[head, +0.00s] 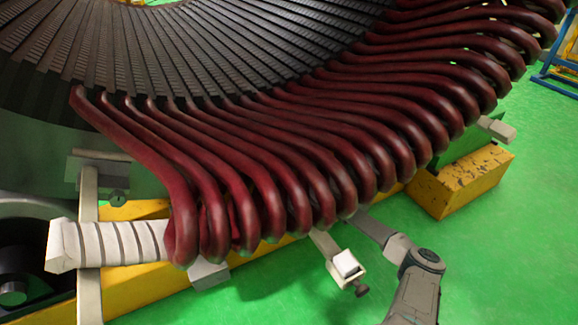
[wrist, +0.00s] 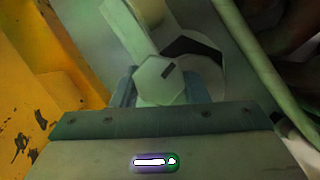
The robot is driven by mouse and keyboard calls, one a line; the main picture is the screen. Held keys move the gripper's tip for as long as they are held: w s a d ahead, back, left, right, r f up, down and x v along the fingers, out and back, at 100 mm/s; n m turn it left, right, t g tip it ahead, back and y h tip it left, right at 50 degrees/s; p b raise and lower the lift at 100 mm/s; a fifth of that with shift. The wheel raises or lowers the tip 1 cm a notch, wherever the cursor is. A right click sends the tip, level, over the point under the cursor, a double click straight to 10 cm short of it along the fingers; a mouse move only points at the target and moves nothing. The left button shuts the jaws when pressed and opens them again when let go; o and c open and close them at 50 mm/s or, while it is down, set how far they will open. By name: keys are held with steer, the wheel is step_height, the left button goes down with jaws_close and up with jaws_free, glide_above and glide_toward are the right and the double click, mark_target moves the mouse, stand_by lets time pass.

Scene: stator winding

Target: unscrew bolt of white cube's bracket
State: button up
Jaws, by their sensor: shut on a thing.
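The white cube (head: 347,263) sits at the lower end of a pale bracket (head: 325,243) that comes out from under the red coils. A dark bolt (head: 361,290) shows beside the cube. In the wrist view, a pale hexagonal bolt head (wrist: 158,80) with a dark mark stands between the fingers of my gripper (wrist: 160,88), which are shut on it. A pale bar (wrist: 130,27) runs up behind this bolt head. In the head view my gripper is hidden under the coils. I cannot tell there where the gripped bolt sits on the bracket.
Red coils (head: 290,150) of the stator overhang my arm. A yellow beam (head: 460,180) lies at the right, and yellow surface (wrist: 40,95) is close at the left in the wrist view. A white wrapped bar (head: 110,243) is at the left. Green floor (head: 500,265) is open at right.

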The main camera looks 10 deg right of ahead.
steer(key=n+p, duration=0.1)
steer(key=n, duration=0.1)
steer(key=n+g+p, duration=0.1)
steer(key=n, duration=0.1)
steer(key=shift+r+n+g, duration=0.2)
steer(key=shift+n+g, duration=0.1)
steer(key=shift+f+n+g+h+p, duration=0.1)
steer(key=shift+n+g+h+p, duration=0.45)
steer(key=shift+n, duration=0.75)
steer(key=o, duration=1)
steer(key=shift+c, duration=0.2)
steer(key=p+v, duration=0.4)
steer(key=v, duration=1)
